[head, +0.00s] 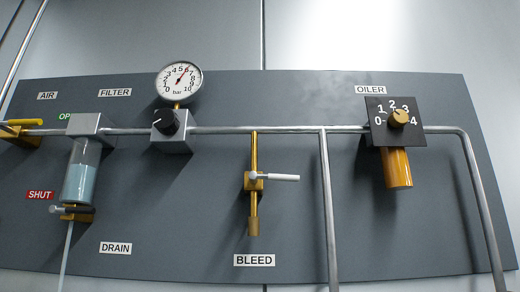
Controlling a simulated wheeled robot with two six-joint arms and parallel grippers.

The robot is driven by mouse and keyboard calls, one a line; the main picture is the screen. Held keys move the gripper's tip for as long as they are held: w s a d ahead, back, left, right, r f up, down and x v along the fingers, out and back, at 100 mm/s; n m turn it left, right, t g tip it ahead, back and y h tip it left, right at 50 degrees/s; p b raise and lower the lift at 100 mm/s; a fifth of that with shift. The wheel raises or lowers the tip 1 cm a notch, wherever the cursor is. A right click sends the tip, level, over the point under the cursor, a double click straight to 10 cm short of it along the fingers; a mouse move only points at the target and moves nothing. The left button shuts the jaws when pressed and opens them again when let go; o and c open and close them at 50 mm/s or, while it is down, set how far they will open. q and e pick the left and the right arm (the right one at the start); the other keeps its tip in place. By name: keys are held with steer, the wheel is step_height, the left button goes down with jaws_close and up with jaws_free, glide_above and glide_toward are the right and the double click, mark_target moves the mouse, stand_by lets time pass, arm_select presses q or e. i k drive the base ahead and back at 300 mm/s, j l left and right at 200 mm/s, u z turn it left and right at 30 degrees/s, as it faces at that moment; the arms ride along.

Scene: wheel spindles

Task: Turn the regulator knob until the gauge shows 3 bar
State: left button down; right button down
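The regulator knob (166,121) is black, with a pale mark pointing left. It sits on the front of a grey block (178,145) on the horizontal pipe. The round white gauge (172,89) stands just above that block, marked from 0 to 10 bar. Its red needle points up and to the right, at about 6. Neither of my grippers shows in the head view.
Left of the regulator is the filter bowl (80,178) with bluish liquid, then a yellow valve handle (22,122). Right are the bleed valve with its white lever (284,177) and the oiler's brass knob (399,117). The panel (300,95) is bare around the gauge.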

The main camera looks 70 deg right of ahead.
mark_target(167, 121)
steer(key=l+z, duration=0.1)
steer(key=z, duration=1.8)
